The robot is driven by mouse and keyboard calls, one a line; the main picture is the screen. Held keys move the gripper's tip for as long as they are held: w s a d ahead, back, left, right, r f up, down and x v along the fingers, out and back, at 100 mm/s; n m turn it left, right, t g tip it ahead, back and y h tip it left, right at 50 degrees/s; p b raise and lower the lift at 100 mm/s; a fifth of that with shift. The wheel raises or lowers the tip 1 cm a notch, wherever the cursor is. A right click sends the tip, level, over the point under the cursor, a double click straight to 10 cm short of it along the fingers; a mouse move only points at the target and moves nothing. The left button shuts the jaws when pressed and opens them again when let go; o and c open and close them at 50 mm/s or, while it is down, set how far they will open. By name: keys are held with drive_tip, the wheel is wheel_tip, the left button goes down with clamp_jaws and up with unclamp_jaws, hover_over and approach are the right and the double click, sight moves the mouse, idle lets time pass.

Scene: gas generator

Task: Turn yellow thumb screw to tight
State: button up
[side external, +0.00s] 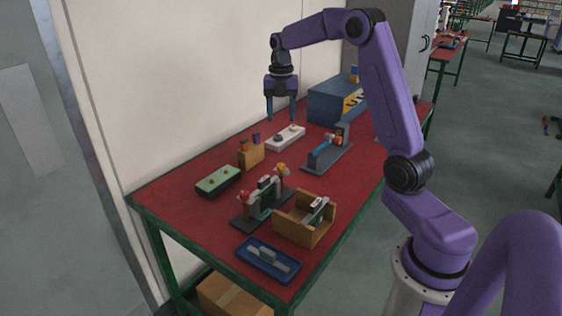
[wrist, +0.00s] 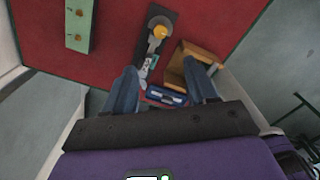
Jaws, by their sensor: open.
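The yellow thumb screw (side external: 281,169) sits on top of the right end of a dark-based fixture (side external: 263,209) on the red table. A red knob (side external: 243,197) is at the fixture's other end. In the wrist view the yellow screw (wrist: 160,31) is near the top middle, beyond my fingertips. My gripper (side external: 280,118) is open and empty, pointing down, high above the back part of the table and well apart from the screw. In the wrist view its two fingers (wrist: 160,68) are spread with nothing held between them. How tight the screw is cannot be told.
A wooden box (side external: 303,232) stands close beside the fixture, and a blue tray (side external: 268,259) lies at the near edge. A green block (side external: 218,181), a wooden holder (side external: 251,153), a white block (side external: 286,138), a grey fixture (side external: 327,156) and a blue box (side external: 337,100) stand around.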

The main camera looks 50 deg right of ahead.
sight(281, 164)
wheel_tip(281, 164, down, 17)
drive_tip(key=shift+r, duration=0.1)
idle(0.4)
drive_tip(key=c, duration=1.1)
